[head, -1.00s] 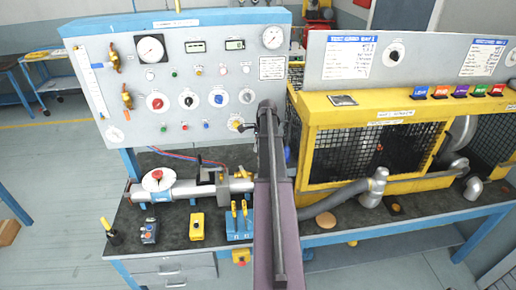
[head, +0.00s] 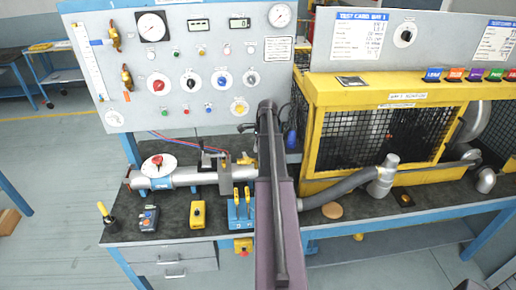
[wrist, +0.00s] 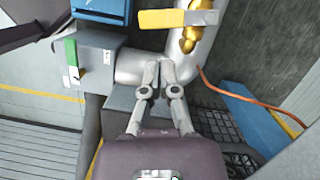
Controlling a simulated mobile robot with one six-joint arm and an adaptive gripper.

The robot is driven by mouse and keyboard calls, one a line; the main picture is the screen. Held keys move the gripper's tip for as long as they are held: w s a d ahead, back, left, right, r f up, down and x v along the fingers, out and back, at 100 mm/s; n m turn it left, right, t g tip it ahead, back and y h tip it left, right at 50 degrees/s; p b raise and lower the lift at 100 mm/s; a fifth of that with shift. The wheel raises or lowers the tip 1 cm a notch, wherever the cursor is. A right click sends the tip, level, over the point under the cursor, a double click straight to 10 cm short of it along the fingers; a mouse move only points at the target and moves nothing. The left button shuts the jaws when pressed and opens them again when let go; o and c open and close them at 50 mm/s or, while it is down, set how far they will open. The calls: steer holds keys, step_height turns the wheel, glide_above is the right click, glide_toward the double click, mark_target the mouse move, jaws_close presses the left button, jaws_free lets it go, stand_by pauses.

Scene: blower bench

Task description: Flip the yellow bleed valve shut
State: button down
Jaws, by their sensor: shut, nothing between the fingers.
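The yellow lever of the bleed valve (wrist: 175,18) is at the top of the wrist view. It lies nearly level across the picture, above a brass valve body (wrist: 188,40) on a bent silver pipe (wrist: 205,50). In the head view a small yellow part at the pipe's right end (head: 247,160) may be this lever; it is too small to be sure. My gripper (wrist: 160,66) is shut and empty, below and left of the brass body in the wrist view, its tips over the pipe and apart from the lever. In the head view my arm hides the gripper.
A grey box with a green-and-white switch (wrist: 72,60) stands left of the pipe. An orange cable (wrist: 245,98) runs right. In the head view the gauge panel (head: 190,70) stands behind, and a yellow mesh cage (head: 385,95) is right of my arm.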

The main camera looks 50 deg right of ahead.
mark_target(248, 161)
steer(key=shift+b+x, duration=2.05)
steer(key=shift+x, duration=0.35)
steer(key=shift+s+d, duration=0.1)
steer(key=shift+s, duration=0.05)
